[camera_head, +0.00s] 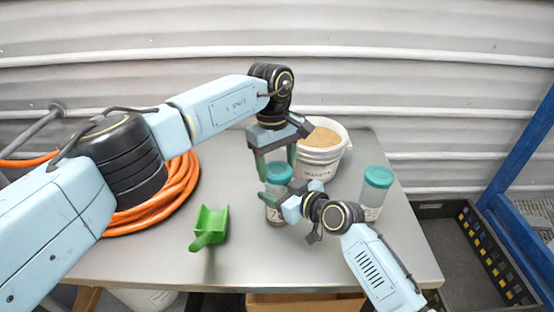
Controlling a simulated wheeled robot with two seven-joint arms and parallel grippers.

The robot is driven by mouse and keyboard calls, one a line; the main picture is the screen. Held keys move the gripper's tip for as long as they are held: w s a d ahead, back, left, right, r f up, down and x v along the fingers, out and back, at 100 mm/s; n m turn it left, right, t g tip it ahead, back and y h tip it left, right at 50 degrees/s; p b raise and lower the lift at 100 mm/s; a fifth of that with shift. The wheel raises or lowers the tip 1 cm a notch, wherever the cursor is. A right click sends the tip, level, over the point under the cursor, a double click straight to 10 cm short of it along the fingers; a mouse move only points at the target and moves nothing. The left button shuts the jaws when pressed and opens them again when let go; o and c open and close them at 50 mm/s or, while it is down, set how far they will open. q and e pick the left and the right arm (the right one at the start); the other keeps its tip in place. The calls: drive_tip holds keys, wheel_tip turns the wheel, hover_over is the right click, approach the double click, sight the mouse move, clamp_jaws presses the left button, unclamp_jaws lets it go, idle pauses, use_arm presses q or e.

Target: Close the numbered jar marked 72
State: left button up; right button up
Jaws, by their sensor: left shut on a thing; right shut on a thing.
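A clear jar (276,217) with brownish contents and part of a dark numeral on its label stands on the table, a teal lid (279,173) at its top. My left gripper (277,170) reaches down from above and is shut on the lid. My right gripper (285,203) comes in from the right and is shut on the jar's body, hiding much of it. A second clear jar (371,212) with a teal lid (378,177) stands to the right, partly behind my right arm; its number is unreadable. I cannot tell how tightly the held lid sits.
A white bucket (320,163) of tan substrate stands behind the held jar. A green scoop (209,228) lies front left of it. An orange hose coil (180,190) lies at the left under my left arm. Grey table (240,260) is bare at the front.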

use_arm(q)
drive_tip(key=shift+f, duration=0.6)
idle(0.5)
drive_tip(key=m, duration=0.6)
drive_tip(key=shift+y, duration=0.4)
drive_tip(key=o, duration=0.9)
drive_tip(key=shift+r, duration=0.15)
